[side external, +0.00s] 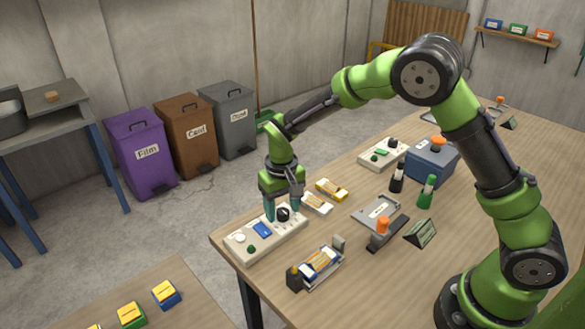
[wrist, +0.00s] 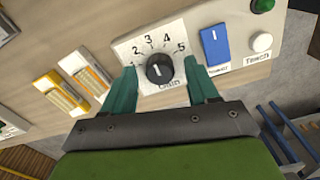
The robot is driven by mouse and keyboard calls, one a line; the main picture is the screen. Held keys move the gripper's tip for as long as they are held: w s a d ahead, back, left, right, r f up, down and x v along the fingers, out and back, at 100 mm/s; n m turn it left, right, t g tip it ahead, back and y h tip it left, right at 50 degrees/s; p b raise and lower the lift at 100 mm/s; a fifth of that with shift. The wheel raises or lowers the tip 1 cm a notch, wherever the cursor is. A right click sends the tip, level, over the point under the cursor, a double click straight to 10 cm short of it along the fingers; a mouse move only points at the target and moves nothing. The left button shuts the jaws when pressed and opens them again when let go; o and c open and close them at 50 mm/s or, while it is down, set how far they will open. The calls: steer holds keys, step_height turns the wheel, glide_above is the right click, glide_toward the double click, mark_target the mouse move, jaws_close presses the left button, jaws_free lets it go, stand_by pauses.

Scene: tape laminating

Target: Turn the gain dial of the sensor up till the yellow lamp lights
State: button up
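The sensor (side external: 262,241) is a pale box near the left end of the table. Its black gain dial (wrist: 159,68) sits on a white scale plate marked 1 to 5; it also shows in the side view (side external: 283,213). The dial has a white mark, but I cannot read its exact setting. My gripper (side external: 282,208) is over the dial, pointing down. In the wrist view its two teal fingers stand open on either side of the dial, with gaps visible. I cannot make out a yellow lamp in either view.
On the sensor are a blue switch (wrist: 215,45), a white Teach button (wrist: 261,42) and a green button (side external: 251,249). Yellow and white packs (side external: 331,190) lie just beyond it. A holder with packs (side external: 318,264) stands in front. Bottles (side external: 426,191) stand farther right.

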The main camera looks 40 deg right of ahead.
mark_target(282, 210)
step_height(282, 210, up, 17)
stand_by(0.6)
steer(key=shift+f, duration=0.1)
steer(key=s+d+r+m+t+y, duration=0.1)
steer(key=s+d+r+t, duration=0.1)
steer(key=s, duration=0.8)
steer(key=s+d+r+t+y, duration=0.1)
steer(key=s+d+t, duration=0.3)
steer(key=s, duration=0.7)
steer(key=shift+s+r+m+t, duration=0.2)
steer(key=shift+r+m+t, duration=0.2)
steer(key=shift+r+t, duration=0.25)
steer(key=shift+d, duration=0.1)
